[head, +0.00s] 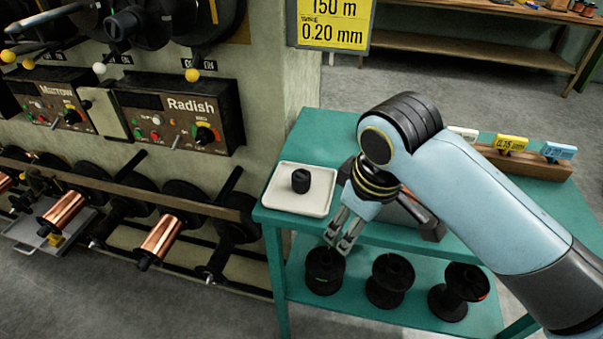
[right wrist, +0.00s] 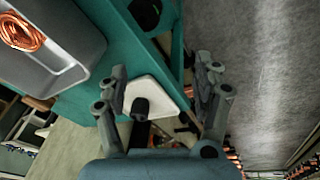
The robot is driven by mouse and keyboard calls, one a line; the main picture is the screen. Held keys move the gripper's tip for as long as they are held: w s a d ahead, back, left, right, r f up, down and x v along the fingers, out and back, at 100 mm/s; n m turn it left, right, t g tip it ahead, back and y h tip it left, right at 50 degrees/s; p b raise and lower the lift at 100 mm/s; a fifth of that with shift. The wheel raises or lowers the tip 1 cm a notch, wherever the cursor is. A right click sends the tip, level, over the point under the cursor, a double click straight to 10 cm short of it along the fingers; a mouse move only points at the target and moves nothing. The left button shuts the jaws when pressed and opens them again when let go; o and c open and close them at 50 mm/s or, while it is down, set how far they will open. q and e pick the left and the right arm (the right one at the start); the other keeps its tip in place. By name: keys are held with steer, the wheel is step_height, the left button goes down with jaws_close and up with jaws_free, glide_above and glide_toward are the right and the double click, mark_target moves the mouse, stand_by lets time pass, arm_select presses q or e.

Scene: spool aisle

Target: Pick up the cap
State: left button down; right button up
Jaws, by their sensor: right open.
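A small black cap (head: 301,181) stands on a white tray (head: 281,201) at the left end of the teal table. In the right wrist view the cap (right wrist: 140,108) and a corner of the white tray (right wrist: 149,86) show between my finger links. My right gripper (head: 338,240) is open and empty. In the head view it appears just right of the tray and a little lower, apart from the cap, with its fingers pointing down past the table's front edge. My left gripper is not in view.
The teal table (head: 312,125) has a lower shelf with several black spools (head: 390,280). A wooden block with coloured tags (head: 511,144) stands at the right. A grey bin with copper wire (right wrist: 36,45) shows in the wrist view. Winding machines (head: 180,116) line the left wall.

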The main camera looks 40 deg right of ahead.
steer(key=shift+n+g, duration=0.6)
steer(key=shift+n, duration=0.3)
steer(key=w, duration=0.3)
steer(key=w+d, duration=0.1)
steer(key=w, duration=0.2)
steer(key=w+r, duration=0.1)
steer(key=w, duration=0.2)
steer(key=shift+w+d, duration=0.15)
steer(key=shift+w, duration=0.15)
step_height(320, 180, up, 4)
steer(key=n+g, duration=0.1)
steer(key=n, duration=0.1)
glide_above(302, 175)
steer(key=shift+d+y, duration=0.15)
steer(key=shift+y, duration=0.25)
steer(key=shift+f, duration=0.35)
step_height(302, 175, down, 10)
steer(key=shift+r+p, duration=0.1)
steer(key=shift+p, duration=0.4)
steer(key=shift+c, duration=0.3)
jaws_close()
steer(key=shift+r, duration=0.15)
